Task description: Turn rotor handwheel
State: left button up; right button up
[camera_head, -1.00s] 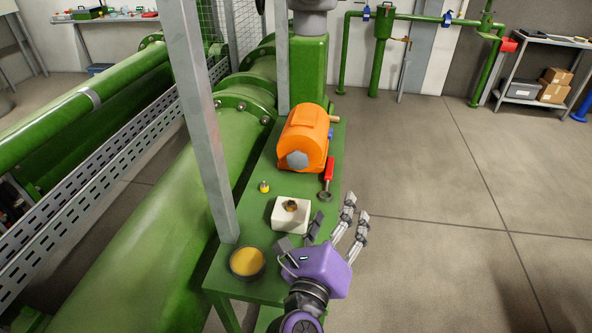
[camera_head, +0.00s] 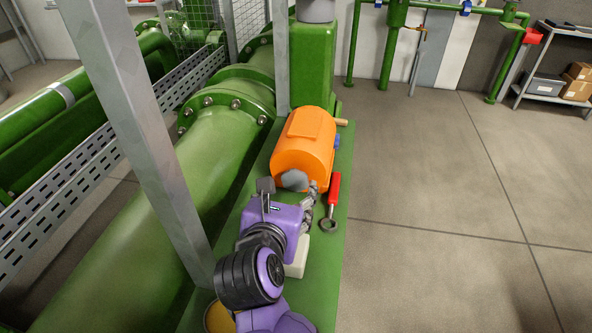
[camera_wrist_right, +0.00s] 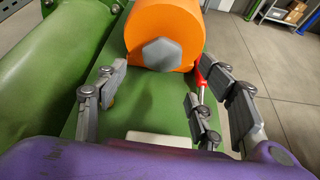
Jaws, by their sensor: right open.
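An orange rounded housing (camera_head: 305,150) sits on the green bench, with a grey six-sided knob (camera_head: 294,180) on its near end, which looks like the handwheel. In the right wrist view the knob (camera_wrist_right: 162,54) lies ahead, between the finger lines, with the orange housing (camera_wrist_right: 160,18) behind it. My right gripper (camera_head: 288,190), purple with grey jointed fingers, is open and empty just in front of the knob. In the wrist view the open fingers (camera_wrist_right: 158,82) are spread to either side, and I see no clear contact. My left gripper is out of view.
A red-handled ring tool (camera_head: 332,205) lies on the green bench (camera_head: 338,245) right of the housing. A white block (camera_head: 298,258) is mostly hidden under my right gripper. A grey post (camera_head: 150,150) stands left. Open floor lies right.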

aim_at(292, 183)
jog(key=shift+x, duration=3.35)
jog(key=c, duration=1.1)
jog(key=shift+a+r+n+h+p, duration=0.15)
jog(key=shift+n+h+p, duration=0.5)
jog(key=shift+p, duration=0.45)
jog(key=shift+c, duration=0.2)
jog(key=shift+n+h+p, duration=0.35)
jog(key=shift+n, duration=0.2)
jog(key=shift+n+h+p, duration=0.3)
jog(key=shift+n+h, duration=0.1)
jog(key=shift+n, duration=0.3)
jog(key=shift+f+n, duration=0.3)
jog(key=shift+n, duration=0.1)
jog(key=shift+h, duration=0.4)
